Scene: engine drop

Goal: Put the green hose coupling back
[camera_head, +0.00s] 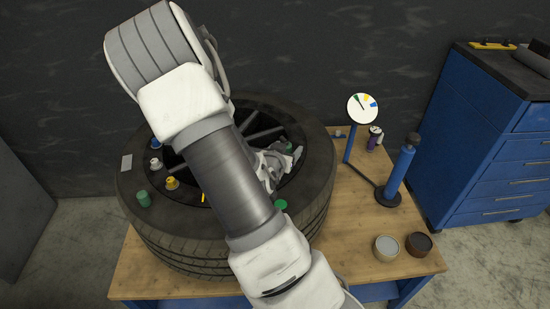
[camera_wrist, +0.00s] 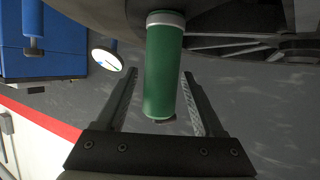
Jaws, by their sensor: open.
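A green cylinder (camera_wrist: 163,75) with a pale band at one end, which looks like the hose coupling, stands between my gripper's fingers in the wrist view. My gripper (camera_wrist: 160,74) is open, with one finger on each side of it and visible gaps to both. In the head view my gripper (camera_head: 274,166) is over the right part of the wheel, partly hidden by my arm. A small green piece (camera_head: 288,147) shows beside it; it may be the same cylinder. Other green caps lie on the tire at the left (camera_head: 144,199) and front right (camera_head: 281,204).
The big tire (camera_head: 322,160) lies on a wooden table (camera_head: 345,262). Yellow (camera_head: 172,183), white and blue caps sit at its left. A dial gauge (camera_head: 362,108), a blue pump (camera_head: 402,170) and two round tins (camera_head: 386,247) stand at the right. A blue cabinet (camera_head: 485,140) is beyond.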

